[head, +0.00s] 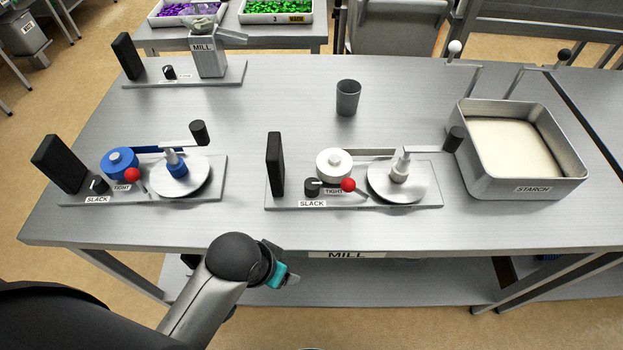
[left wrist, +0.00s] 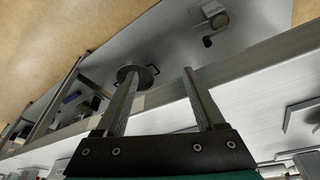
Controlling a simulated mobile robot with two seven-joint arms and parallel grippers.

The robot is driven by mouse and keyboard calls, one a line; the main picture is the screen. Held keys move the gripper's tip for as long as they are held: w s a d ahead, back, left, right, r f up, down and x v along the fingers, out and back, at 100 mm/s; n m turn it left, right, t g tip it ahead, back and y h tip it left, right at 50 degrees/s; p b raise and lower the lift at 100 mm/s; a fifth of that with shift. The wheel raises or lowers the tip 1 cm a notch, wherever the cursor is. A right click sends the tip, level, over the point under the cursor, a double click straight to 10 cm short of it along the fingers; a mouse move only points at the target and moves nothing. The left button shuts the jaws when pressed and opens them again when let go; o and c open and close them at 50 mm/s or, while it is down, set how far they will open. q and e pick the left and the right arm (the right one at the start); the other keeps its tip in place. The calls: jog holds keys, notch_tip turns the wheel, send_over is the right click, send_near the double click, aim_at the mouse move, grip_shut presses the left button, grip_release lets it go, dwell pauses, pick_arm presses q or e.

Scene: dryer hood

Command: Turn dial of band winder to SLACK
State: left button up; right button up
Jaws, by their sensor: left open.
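Two similar winders stand on the steel table, each with a SLACK and a TIGHT label. The left winder (head: 215,192) has a blue spool (head: 119,161), a black dial (head: 98,184) and a red-knobbed lever (head: 132,174). The right winder (head: 430,199) has a white spool (head: 334,164), a black dial (head: 313,186) and a red-knobbed lever (head: 348,185). The right dial's white mark points rightward, toward TIGHT; the left dial's mark is too small to read surely. My left gripper (head: 288,278) is in front of the table edge, apart from both winders. Its fingers (left wrist: 158,72) are spread and empty.
A MILL unit (head: 208,60) with its own dial (head: 169,72) stands at the back left. A grey cup (head: 348,97) stands behind the right winder. A STARCH tray (head: 530,185) is at the right. The table front (head: 250,232) is clear; a shelf (head: 400,285) lies below.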

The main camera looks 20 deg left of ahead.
pick_arm(q)
jog(key=w+d+r+m, duration=0.1)
jog(key=w+d+r, duration=0.2)
jog(key=w+d+r+m+h, duration=0.1)
jog(key=w+d+r, duration=0.2)
jog(key=w+d+r+m+g+h+p, duration=0.1)
jog(key=w+d+r, duration=0.2)
jog(key=shift+w+d+r+m, duration=0.15)
jog(key=shift+w+d+m, duration=0.15)
jog(key=shift+d+m, duration=0.1)
jog(key=w+a+r+g+y, duration=0.1)
jog(key=w+a+r, duration=0.1)
jog(key=w+r, duration=0.25)
jog(key=g+y, duration=0.1)
jog(key=y, duration=0.1)
send_near(312, 184)
jog(key=shift+n, duration=0.4)
notch_tip(312, 184, down, 9)
jog(key=shift+w+f+b, duration=0.1)
jog(key=shift+f+b, duration=0.05)
jog(key=shift+b, duration=0.65)
pick_arm(e)
jog(key=shift+s+f, duration=0.2)
jog(key=shift+s, duration=0.2)
pick_arm(q)
jog(key=shift+c, duration=0.2)
grip_shut()
